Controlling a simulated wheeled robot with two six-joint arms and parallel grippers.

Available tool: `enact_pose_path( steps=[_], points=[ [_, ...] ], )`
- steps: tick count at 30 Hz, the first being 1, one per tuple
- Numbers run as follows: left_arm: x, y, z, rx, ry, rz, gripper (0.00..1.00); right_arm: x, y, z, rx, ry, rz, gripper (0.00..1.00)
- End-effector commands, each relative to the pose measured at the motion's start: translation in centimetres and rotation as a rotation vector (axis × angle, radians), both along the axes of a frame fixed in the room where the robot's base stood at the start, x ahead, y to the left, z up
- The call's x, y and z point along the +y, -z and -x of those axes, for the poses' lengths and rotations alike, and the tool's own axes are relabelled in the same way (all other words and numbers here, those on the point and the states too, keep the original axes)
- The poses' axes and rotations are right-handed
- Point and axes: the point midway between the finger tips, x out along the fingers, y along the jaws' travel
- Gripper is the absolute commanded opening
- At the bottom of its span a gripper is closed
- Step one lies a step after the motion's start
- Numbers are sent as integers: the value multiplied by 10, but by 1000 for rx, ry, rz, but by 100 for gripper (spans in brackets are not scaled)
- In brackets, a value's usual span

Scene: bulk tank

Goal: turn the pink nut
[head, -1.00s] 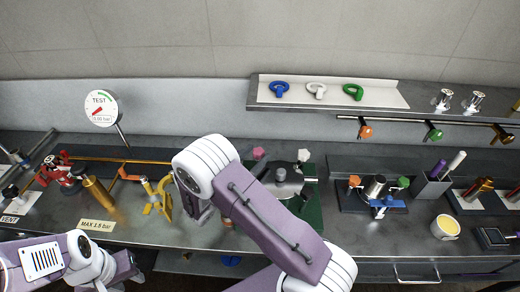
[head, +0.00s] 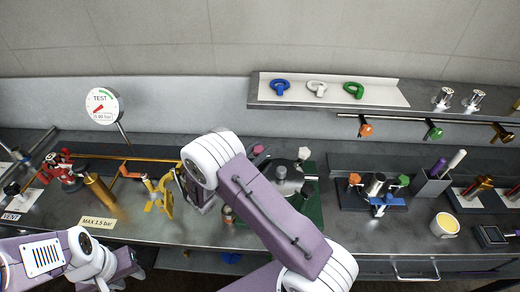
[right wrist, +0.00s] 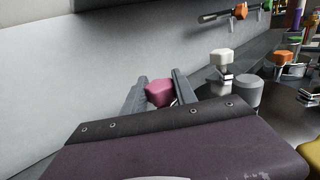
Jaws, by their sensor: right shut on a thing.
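The pink nut (head: 258,149) is at the back left of the tank lid (head: 290,187) in the head view, partly covered by my right arm. In the right wrist view the pink nut (right wrist: 160,93) sits between the two grey fingers of my right gripper (right wrist: 158,95), which is shut on it. The nut's lower part and its stud are hidden behind the gripper body. My left arm comes in at the lower left of the head view.
A white nut (head: 304,153) stands on the right side of the lid; it also shows in the right wrist view (right wrist: 221,57). A yellow clamp (head: 158,194) is left of my right arm. A shelf (head: 425,96) is above. A wall (right wrist: 80,70) is close behind.

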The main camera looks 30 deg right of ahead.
Motion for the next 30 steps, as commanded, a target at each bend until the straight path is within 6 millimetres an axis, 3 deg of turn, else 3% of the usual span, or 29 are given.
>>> enact_pose_path(
  steps=[18, 30],
  points=[
    [0, 15, 0, 0, 0, 0, 36, 0, 2, 1, -1, 393, -2, 0],
    [0, 19, 0, 0, 0, 0, 36, 0, 0, 2, 0, 493, 0, 0]
  ],
)
